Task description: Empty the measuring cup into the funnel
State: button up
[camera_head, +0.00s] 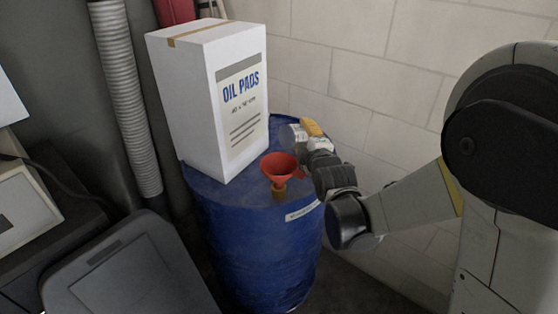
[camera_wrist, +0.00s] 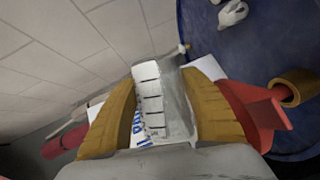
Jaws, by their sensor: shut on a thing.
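The clear grey measuring cup (camera_wrist: 158,100) with dark graduation marks is between the two tan fingers of my gripper (camera_wrist: 160,88) in the wrist view. My gripper (camera_head: 312,132) is shut on it. In the head view the cup (camera_head: 292,135) is above the drum, behind and slightly right of the funnel. The red funnel (camera_head: 279,167) stands upright in a brown neck (camera_head: 279,190) on the drum top. In the wrist view the funnel (camera_wrist: 258,112) is right of my gripper, partly hidden by a finger. I cannot tell what the cup contains.
The blue drum (camera_head: 250,245) carries a tall white box (camera_head: 205,105) marked OIL PADS, left of the funnel. A pale brick wall (camera_head: 350,75) is close behind and right. A grey hose (camera_head: 125,95) hangs at left. A small white item (camera_wrist: 233,13) lies on the drum top.

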jog(key=shift+w+d+f+m, duration=0.3)
jog(key=shift+d+f+m, duration=0.1)
jog(key=shift+m, duration=0.1)
jog(key=shift+d+f+m+g+y+b, duration=0.15)
jog(key=shift+f+m+g+y+b, duration=0.2)
jog(key=shift+f+m+g, duration=0.35)
jog(key=shift+w+r+m+y+p, duration=0.1)
jog(key=shift+r+m+y+p, duration=0.15)
jog(key=shift+r+m+p, duration=0.4)
jog(key=shift+r+m+g+y+p, duration=0.25)
jog(key=shift+m+g+y+p, duration=0.05)
jog(key=shift+m+g+p, duration=0.25)
jog(key=f+m+y+b, duration=0.1)
jog(key=f+b, duration=0.1)
jog(key=f, duration=0.1)
jog(key=w+d+f+m+g+y+b, duration=0.1)
jog(key=f+m+b, duration=0.1)
jog(key=f+b, duration=0.1)
jog(key=d+f+m+g+b, duration=0.1)
jog(key=f+b, duration=0.2)
jog(key=f, duration=0.1)
jog(key=shift+w+f+m+y, duration=0.2)
jog(key=shift+m+y, duration=0.1)
jog(key=shift+y, duration=0.1)
jog(key=shift+w+d+r+m+g+y, duration=0.25)
jog(key=shift+d+r+m+y, duration=0.2)
jog(key=shift+m, duration=0.25)
jog(key=shift+s, duration=0.1)
